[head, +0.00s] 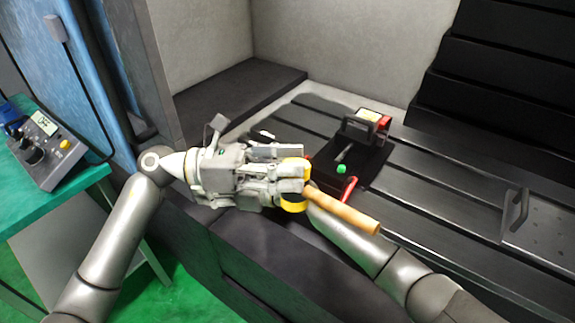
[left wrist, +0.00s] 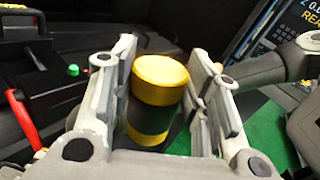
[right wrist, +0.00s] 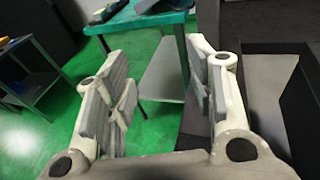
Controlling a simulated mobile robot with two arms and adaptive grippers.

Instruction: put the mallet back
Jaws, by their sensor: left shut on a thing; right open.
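The mallet has a yellow head with a dark band (left wrist: 152,112) and a wooden handle (head: 345,212). My left gripper (head: 290,179) is shut on the mallet's head; in the left wrist view the head stands between the two fingers. In the head view the handle points right and toward the front, above the grey slotted bed (head: 455,205). My right gripper (right wrist: 160,95) is open and empty in the right wrist view, with green floor beyond its fingers. In the head view the two grippers overlap, so the right one is hard to make out.
A black case with red parts and a green knob (head: 341,169) lies on the bed just beyond the mallet. A metal plate with a handle (head: 545,232) lies at right. A control box (head: 45,150) stands on a green table (head: 30,222) at left.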

